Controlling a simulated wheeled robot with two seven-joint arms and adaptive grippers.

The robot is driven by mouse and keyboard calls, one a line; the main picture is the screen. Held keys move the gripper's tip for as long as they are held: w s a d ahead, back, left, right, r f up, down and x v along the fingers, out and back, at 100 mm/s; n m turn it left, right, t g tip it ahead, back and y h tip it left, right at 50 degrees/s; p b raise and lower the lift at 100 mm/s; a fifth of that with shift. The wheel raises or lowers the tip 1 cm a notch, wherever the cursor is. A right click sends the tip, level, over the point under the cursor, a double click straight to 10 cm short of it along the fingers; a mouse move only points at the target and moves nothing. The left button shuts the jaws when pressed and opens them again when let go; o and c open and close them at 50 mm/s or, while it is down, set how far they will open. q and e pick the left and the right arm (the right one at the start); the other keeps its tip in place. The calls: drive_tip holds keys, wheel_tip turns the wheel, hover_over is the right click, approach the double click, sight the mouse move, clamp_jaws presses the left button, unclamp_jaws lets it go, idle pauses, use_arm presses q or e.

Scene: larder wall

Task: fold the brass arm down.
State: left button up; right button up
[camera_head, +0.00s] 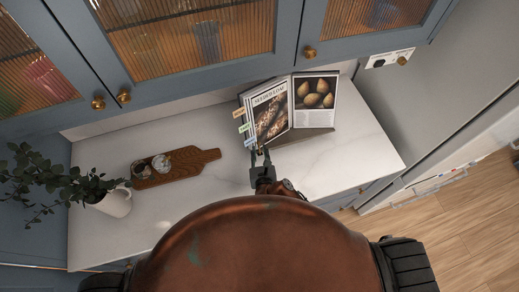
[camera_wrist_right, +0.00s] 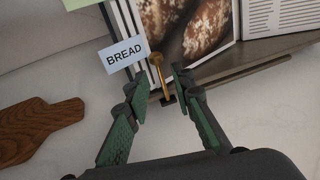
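The brass arm (camera_wrist_right: 161,78) is a thin stem with a round knob. It stands raised in front of the open cookbook (camera_head: 268,112), at the front of the dark book stand (camera_head: 305,136). My right gripper (camera_head: 262,158) is at the front left of the stand. In the right wrist view its two green-padded fingers (camera_wrist_right: 161,88) are apart, with the brass arm between them in the picture. I cannot see either finger touching it. In the head view the arm is too small to make out clearly. My left gripper is out of view.
Coloured tabs stick out at the book's left, including a "BREAD" tab (camera_wrist_right: 124,54) close to the fingers. A wooden board (camera_head: 198,158) with jars and a white jug (camera_head: 117,203) with a plant stand left. Cabinets (camera_head: 290,30) hang above. The counter's right end is clear.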

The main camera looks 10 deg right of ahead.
drive_tip(key=shift+w+f, duration=0.2)
drive_tip(key=shift+w, duration=0.2)
clamp_jaws()
idle(0.5)
